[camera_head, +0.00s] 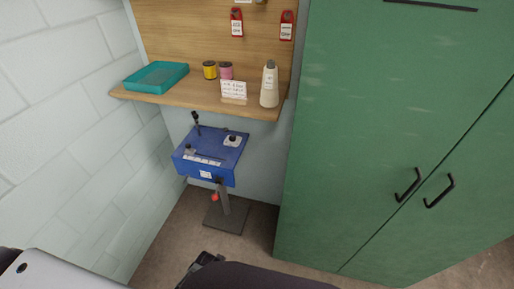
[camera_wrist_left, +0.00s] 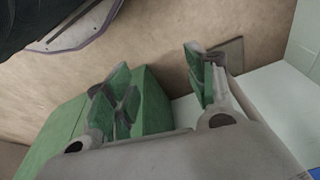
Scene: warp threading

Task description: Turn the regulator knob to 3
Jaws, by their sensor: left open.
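A blue machine box (camera_head: 210,155) stands on a post with a dark foot in the head view. A dark knob (camera_head: 232,139) sits on a white plate at its back right. A second small knob (camera_head: 189,149) is at the left end of a white scale strip (camera_head: 203,160). I cannot tell which one is the regulator knob, and the scale numbers are too small to read. My left gripper (camera_wrist_left: 155,75) is open and empty in the left wrist view, its green-padded fingers apart, clear of the machine. My right gripper is in neither view.
A wooden shelf (camera_head: 190,95) above the machine holds a teal tray (camera_head: 156,76), yellow (camera_head: 210,70) and pink (camera_head: 226,71) spools, a card (camera_head: 233,90) and a cream cone (camera_head: 269,85). A green cabinet (camera_head: 380,130) stands right, a block wall (camera_head: 60,120) left.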

